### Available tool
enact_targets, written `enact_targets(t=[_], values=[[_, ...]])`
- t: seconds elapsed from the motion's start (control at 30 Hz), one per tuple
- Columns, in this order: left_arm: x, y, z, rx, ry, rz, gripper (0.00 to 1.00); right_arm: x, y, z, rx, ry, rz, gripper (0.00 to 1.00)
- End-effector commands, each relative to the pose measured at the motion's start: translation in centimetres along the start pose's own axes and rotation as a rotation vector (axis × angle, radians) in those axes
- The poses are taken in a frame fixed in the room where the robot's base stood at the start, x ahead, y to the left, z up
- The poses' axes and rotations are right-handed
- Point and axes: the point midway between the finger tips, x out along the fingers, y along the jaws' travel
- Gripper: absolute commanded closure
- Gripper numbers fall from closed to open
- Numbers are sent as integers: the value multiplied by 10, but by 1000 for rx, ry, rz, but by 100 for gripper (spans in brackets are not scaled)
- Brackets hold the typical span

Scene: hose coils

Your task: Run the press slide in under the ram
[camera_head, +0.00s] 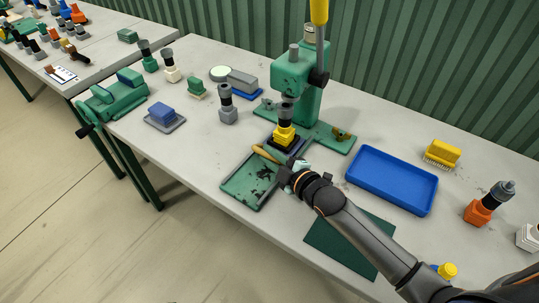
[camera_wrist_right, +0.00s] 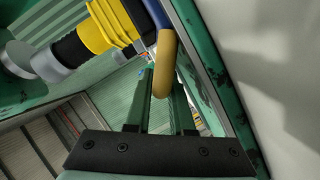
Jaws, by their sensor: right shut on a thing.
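The green press (camera_head: 300,85) stands at the back of the bench, with a yellow-tipped lever (camera_head: 319,12) rising from its head. The dark slide (camera_head: 287,147) sits low at its front and carries a yellow and black fitting (camera_head: 285,135). The fitting appears directly below the ram; the exact alignment is hard to tell. My right gripper (camera_head: 284,165) is at the slide's front, shut on its tan handle (camera_head: 265,153). In the right wrist view the handle (camera_wrist_right: 163,65) lies between the fingers, near the yellow fitting (camera_wrist_right: 105,25). My left gripper is out of view.
A green tray-like bed (camera_head: 245,190) extends in front of the slide. A blue tray (camera_head: 392,181) lies to the right and a grey fitting (camera_head: 227,105) stands to the left. A green mat (camera_head: 340,245) lies under my right arm. A green vise (camera_head: 112,100) is at the left.

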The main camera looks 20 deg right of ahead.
Motion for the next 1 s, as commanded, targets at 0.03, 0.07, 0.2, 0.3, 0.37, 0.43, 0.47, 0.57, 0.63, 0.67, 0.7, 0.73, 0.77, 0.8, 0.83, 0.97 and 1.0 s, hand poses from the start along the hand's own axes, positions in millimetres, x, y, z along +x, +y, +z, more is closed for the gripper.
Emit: enact_targets(t=[0.03,0.07,0.2,0.3,0.37,0.43,0.47,0.57,0.63,0.67,0.7,0.73,0.77,0.8,0.83,0.97,1.0], values=[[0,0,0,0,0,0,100,0,0,2,-1,-2,-1,100],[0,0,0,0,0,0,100,0,1,2,-2,-2,-1,100],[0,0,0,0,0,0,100,4,6,10,-5,-2,-2,100],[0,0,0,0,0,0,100,7,12,17,-6,-2,-1,100],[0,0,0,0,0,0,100,8,14,20,-3,-2,-2,100],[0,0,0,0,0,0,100,9,15,22,-3,-3,-2,100],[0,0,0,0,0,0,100,9,16,22,-3,-3,-1,100],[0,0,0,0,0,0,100,9,16,23,-3,-4,0,100],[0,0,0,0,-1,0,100,9,17,23,-4,-5,1,100],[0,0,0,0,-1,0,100,9,17,23,-4,-5,1,100],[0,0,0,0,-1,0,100,9,17,23,-4,-6,1,77],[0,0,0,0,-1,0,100,9,17,23,-4,-6,2,73],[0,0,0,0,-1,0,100,9,17,23,-4,-5,2,70],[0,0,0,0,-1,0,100,9,17,23,-3,-5,2,67],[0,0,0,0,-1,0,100,9,17,23,-3,-4,2,67],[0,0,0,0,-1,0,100,9,16,22,-2,-3,1,67],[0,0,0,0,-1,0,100,9,16,22,-2,-2,1,67]])
